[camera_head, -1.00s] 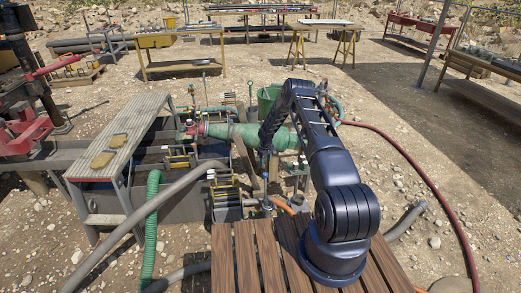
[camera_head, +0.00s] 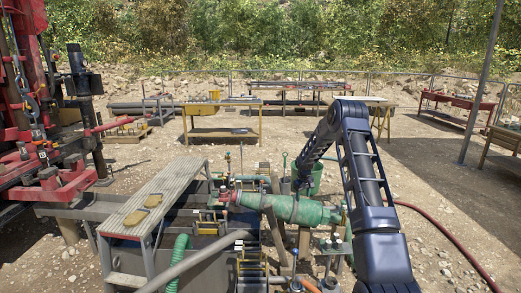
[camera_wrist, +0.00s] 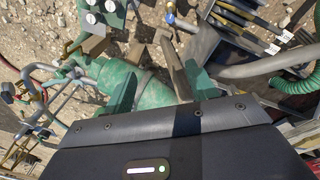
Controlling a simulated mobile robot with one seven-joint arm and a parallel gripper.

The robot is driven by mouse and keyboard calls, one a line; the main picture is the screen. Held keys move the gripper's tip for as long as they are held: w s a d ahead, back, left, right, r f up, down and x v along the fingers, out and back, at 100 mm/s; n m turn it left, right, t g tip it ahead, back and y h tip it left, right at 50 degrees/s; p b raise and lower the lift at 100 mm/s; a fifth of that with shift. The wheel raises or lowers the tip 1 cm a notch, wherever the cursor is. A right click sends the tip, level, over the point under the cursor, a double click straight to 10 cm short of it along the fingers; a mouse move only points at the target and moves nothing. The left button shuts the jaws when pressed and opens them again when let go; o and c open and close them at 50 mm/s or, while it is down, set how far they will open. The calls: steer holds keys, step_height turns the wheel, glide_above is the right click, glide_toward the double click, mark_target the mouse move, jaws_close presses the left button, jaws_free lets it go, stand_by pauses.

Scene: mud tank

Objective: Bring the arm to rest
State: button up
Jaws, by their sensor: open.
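My arm rises from the lower right in the head view, bends at the top and slopes down to the left. My gripper (camera_wrist: 161,78) is open in the wrist view, with two teal fingers apart and nothing seen between them. It is above the green pump body (camera_wrist: 148,92), which lies behind and between the fingers. In the head view the same green pump body (camera_head: 292,208) lies below the end of the arm; the fingers are too small to make out there.
A grey plank bench (camera_head: 152,198) with two tan pads stands over the tank at left. A red drill rig (camera_head: 40,150) is at far left. A green bucket (camera_head: 315,178) stands behind the pump. A dark red hose (camera_head: 450,235) curves along the right.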

steer(key=s+d+r+m+t, duration=0.1)
steer(key=s+r, duration=0.7)
steer(key=r, duration=0.3)
steer(key=s+d+r+m, duration=0.1)
steer(key=s+r, duration=0.6)
steer(key=r, duration=0.4)
steer(key=s+d+r+m+t, duration=0.1)
steer(key=s+r, duration=0.7)
steer(key=r, duration=0.3)
steer(key=s+r+m, duration=0.1)
steer(key=s+r, duration=0.1)
steer(key=s, duration=1.6)
steer(key=s+r+m+t, duration=0.1)
steer(key=s+r+m, duration=0.1)
steer(key=s, duration=1.6)
steer(key=shift+d+r+t+y, duration=0.3)
steer(key=shift+d+r, duration=0.15)
steer(key=shift+r, duration=0.25)
